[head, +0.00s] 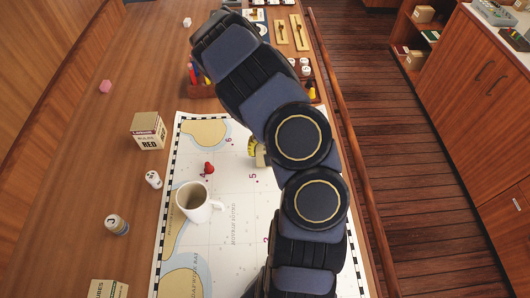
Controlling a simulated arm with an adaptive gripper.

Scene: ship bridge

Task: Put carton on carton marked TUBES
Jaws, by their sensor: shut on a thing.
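A cream carton (148,131) with a red band on top and "RED" on its side stands on the wooden table, left of the chart. Another cream carton (108,289) is cut off by the bottom edge at the left; its partly visible lettering may read TUBES, but I cannot be sure. My dark arm runs up the middle of the head view and covers part of the chart. I cannot make out my gripper or anything in its jaws. A small pale and yellow thing (258,153) shows at the arm's left edge, mostly hidden.
A white mug (198,202) and a small red piece (209,168) are on the chart (215,255). A wooden rail (350,150) edges the table.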

